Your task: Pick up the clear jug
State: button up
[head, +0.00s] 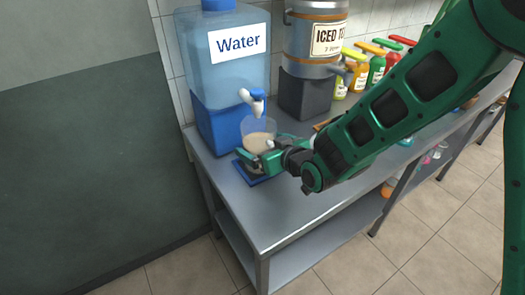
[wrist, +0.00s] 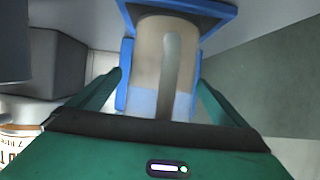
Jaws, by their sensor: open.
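The clear jug (head: 258,136) stands upright on a blue tray (head: 257,181) at the left end of the steel counter, below the water dispenser's tap. It holds a cloudy beige liquid. My gripper (head: 259,163) is low at the jug's near side. In the wrist view, the picture is upside down, and the jug (wrist: 150,60) fills the space between my two open fingers (wrist: 160,82). Its handle (wrist: 171,70) faces the camera. A finger lies on each side of the jug; I cannot tell whether either touches it. The jug's lower part is partly hidden by my gripper in the head view.
The blue Water dispenser (head: 232,75) stands right behind the jug, its tap (head: 254,100) just above. An iced tea dispenser (head: 314,40) on a dark block (head: 304,95) is to the right. Several bottles (head: 376,65) stand farther along. The counter's front left (head: 285,205) is bare.

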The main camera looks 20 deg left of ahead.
jog(key=c, duration=1.9)
jog(key=shift+c, duration=0.2)
jog(key=shift+r, duration=0.25)
